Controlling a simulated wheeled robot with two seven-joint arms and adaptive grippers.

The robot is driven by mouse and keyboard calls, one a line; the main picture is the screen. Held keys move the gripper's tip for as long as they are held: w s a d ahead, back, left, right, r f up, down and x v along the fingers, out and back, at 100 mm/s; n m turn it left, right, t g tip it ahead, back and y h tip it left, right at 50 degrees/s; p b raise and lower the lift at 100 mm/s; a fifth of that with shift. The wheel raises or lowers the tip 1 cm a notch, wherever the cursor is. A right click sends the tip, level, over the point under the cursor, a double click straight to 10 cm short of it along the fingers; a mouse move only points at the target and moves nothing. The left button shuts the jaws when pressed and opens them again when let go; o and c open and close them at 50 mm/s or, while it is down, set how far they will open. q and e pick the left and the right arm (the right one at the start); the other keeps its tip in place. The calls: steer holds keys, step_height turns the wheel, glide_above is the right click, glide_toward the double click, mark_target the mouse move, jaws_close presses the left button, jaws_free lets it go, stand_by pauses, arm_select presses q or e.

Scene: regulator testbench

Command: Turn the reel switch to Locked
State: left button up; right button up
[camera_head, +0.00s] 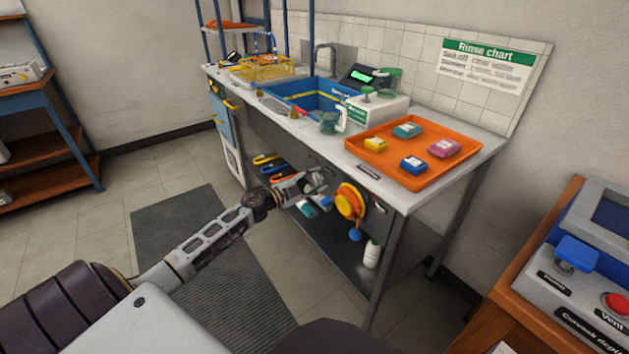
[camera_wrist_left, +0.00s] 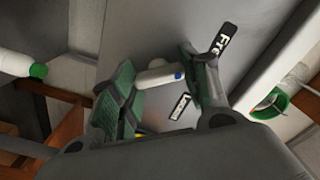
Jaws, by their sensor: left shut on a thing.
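My left gripper (camera_head: 312,182) reaches to the front of the bench, just left of the orange and yellow reel (camera_head: 349,201). In the left wrist view the same gripper (camera_wrist_left: 163,82) has its green-padded fingers on either side of a pale switch lever (camera_wrist_left: 156,75) and is shut on it. The lever has a blue dot at its right end. A black "Free" label (camera_wrist_left: 224,42) is at the upper right of the lever, and a smaller label (camera_wrist_left: 180,107), probably "Locked", is below it. The lever is hidden in the head view. My right gripper is not in view.
An orange tray (camera_head: 380,176) with several coloured blocks stands on the bench top above the reel. A white bottle (camera_head: 371,254) stands on the lower shelf. Coloured hooks or straps (camera_head: 268,160) hang left of the gripper. A control console (camera_head: 585,290) is at the right.

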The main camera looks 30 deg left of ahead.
arm_select(q)
steer(key=m, duration=0.7)
steer(key=shift+d+f, duration=0.1)
steer(key=shift+f, duration=0.1)
steer(key=shift+m, duration=1)
steer(key=shift+f+m+b, duration=0.15)
steer(key=shift+m+b, duration=1.4)
steer(key=shift+m, duration=2.35)
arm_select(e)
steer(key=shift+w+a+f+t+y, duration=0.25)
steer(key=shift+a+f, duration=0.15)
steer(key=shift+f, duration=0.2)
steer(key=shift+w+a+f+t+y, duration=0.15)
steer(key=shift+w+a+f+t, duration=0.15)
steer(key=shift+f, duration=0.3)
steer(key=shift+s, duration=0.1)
